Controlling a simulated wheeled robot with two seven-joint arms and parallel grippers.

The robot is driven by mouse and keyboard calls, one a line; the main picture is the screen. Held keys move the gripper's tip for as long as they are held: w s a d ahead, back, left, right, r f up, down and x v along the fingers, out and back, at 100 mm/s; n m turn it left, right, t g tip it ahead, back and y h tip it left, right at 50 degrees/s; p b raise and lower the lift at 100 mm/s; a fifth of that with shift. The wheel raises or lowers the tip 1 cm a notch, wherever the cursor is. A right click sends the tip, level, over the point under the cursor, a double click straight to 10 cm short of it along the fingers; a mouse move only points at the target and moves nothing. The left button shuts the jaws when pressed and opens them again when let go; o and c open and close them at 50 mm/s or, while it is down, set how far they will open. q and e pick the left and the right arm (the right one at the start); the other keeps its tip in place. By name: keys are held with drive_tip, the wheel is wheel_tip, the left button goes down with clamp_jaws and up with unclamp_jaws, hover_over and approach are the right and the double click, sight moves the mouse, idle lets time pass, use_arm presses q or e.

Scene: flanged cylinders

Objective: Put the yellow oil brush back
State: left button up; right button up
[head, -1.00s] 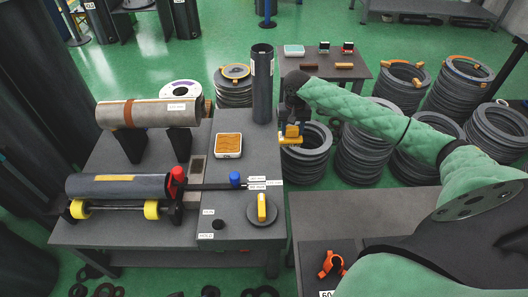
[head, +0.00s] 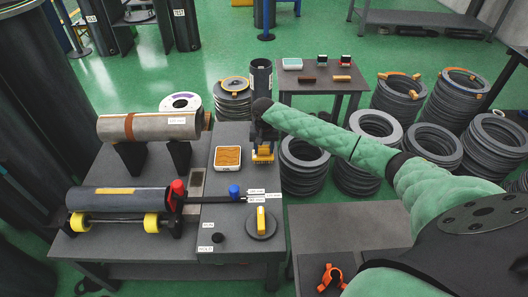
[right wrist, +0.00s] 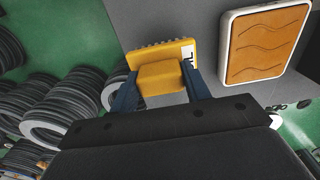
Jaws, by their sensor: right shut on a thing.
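The yellow oil brush (head: 263,155) is in my right gripper (head: 263,146), over the right edge of the grey worktable (head: 230,186), just right of a white-rimmed tray with an orange wavy pad (head: 228,158). In the right wrist view, the brush (right wrist: 162,77) sits between the two blue fingers of the gripper (right wrist: 160,90), with part of a black-lettered label showing. The orange pad (right wrist: 266,42) lies to its right, apart from it. I cannot tell the brush's exact height above the table. My left gripper is not in view.
A dark upright tube (head: 261,78) stands close behind my right gripper. A round disc with a yellow handle (head: 262,222) lies at the table's front right. A blue-capped item (head: 234,191) and a grey roll on rollers (head: 118,199) are to the left. Stacked rings (head: 304,165) stand right of the table.

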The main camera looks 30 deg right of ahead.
sight(264, 147)
wheel_tip(264, 147, down, 2)
drive_tip(key=shift+f, duration=0.2)
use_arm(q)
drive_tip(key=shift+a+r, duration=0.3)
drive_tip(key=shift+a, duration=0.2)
use_arm(e)
drive_tip(key=o, duration=0.9)
drive_tip(key=shift+f, duration=0.1)
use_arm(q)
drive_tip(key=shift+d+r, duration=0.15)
use_arm(e)
drive_tip(key=shift+o, duration=0.2)
drive_tip(key=shift+r, duration=0.25)
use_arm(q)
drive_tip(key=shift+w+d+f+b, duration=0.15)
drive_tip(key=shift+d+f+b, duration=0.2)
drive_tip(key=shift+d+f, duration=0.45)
use_arm(e)
wheel_tip(264, 147, up, 12)
drive_tip(key=shift+f, duration=0.15)
